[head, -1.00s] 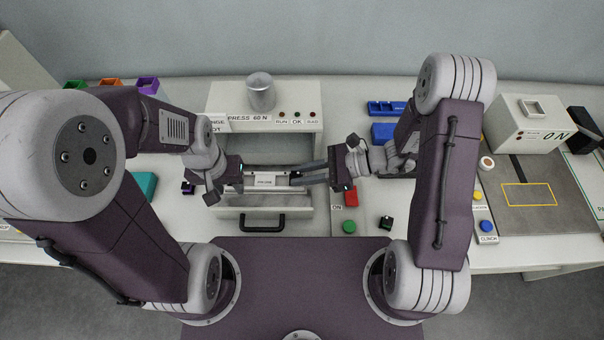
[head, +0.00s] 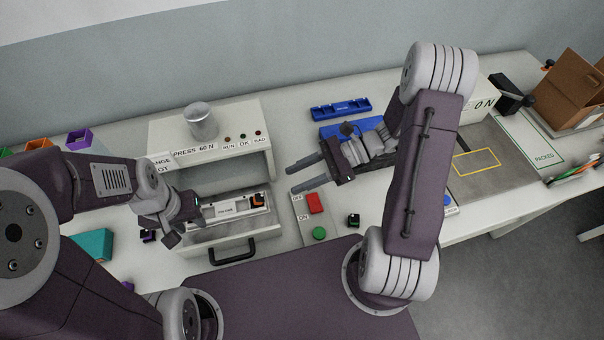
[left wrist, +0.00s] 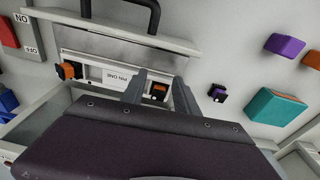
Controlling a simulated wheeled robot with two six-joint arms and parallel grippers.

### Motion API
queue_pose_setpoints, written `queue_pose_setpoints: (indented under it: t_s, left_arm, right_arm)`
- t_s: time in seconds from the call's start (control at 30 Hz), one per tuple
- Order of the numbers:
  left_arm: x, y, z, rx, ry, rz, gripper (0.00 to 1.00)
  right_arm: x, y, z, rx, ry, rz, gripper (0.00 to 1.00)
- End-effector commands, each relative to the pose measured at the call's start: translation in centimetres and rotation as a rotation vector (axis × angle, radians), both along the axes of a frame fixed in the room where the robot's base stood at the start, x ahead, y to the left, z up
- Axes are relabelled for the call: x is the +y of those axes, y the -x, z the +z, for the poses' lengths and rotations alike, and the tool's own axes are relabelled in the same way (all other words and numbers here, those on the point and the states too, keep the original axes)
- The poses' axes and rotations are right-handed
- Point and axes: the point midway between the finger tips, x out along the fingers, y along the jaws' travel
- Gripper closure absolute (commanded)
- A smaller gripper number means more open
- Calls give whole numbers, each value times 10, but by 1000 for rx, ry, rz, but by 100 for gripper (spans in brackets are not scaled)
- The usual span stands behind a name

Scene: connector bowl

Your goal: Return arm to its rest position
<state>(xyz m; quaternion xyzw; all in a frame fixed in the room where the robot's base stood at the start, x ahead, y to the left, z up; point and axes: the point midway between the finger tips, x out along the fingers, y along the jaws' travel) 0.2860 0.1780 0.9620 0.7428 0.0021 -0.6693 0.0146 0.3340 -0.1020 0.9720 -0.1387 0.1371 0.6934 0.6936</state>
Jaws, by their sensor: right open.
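My right gripper (head: 298,174) is open and empty in the head view, its fingers pointing left above the table between the press and the red switch. My left gripper (head: 188,222) is low at the left end of the white PIN ONE fixture (head: 228,211). In the left wrist view its two fingers (left wrist: 162,90) stand apart on either side of an orange and black connector (left wrist: 159,94), with gaps showing. Another orange and black connector (left wrist: 69,71) sits at the fixture's other end; it also shows in the head view (head: 257,199).
The press (head: 205,150) with a metal cylinder (head: 202,122) on top stands behind the fixture. A red switch (head: 315,203) and green button (head: 319,233) lie to the right. Blue trays (head: 341,108) are at the back. A teal box (head: 93,243) is at left.

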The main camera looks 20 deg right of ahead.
Motion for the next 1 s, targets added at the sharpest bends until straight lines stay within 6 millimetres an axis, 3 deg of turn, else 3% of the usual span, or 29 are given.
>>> queue_pose_setpoints:
  t_s: [0.13,0.47,0.53,0.6,0.67,0.73,0.8,0.87,1.0]
  left_arm:
    - [0,0,0,0,0,0,64]
    - [0,0,0,0,0,0,64]
    - [0,0,0,0,0,0,64]
    - [0,0,1,0,0,0,64]
    - [0,0,0,0,0,0,64]
    - [0,0,0,0,0,0,64]
    - [0,0,0,0,0,0,64]
    - [0,0,0,0,0,0,64]
    - [0,0,0,0,0,0,64]
  right_arm:
    - [-10,1,4,2,0,0,57]
    - [-9,1,4,2,0,2,57]
    - [-2,2,7,-8,5,30,57]
    - [14,1,22,-70,34,103,57]
    - [33,17,39,-130,72,214,57]
    - [43,53,42,-222,198,416,57]
    - [31,86,30,-356,380,643,57]
    - [6,99,16,-507,556,841,57]
    - [-54,82,-4,-811,858,1162,57]
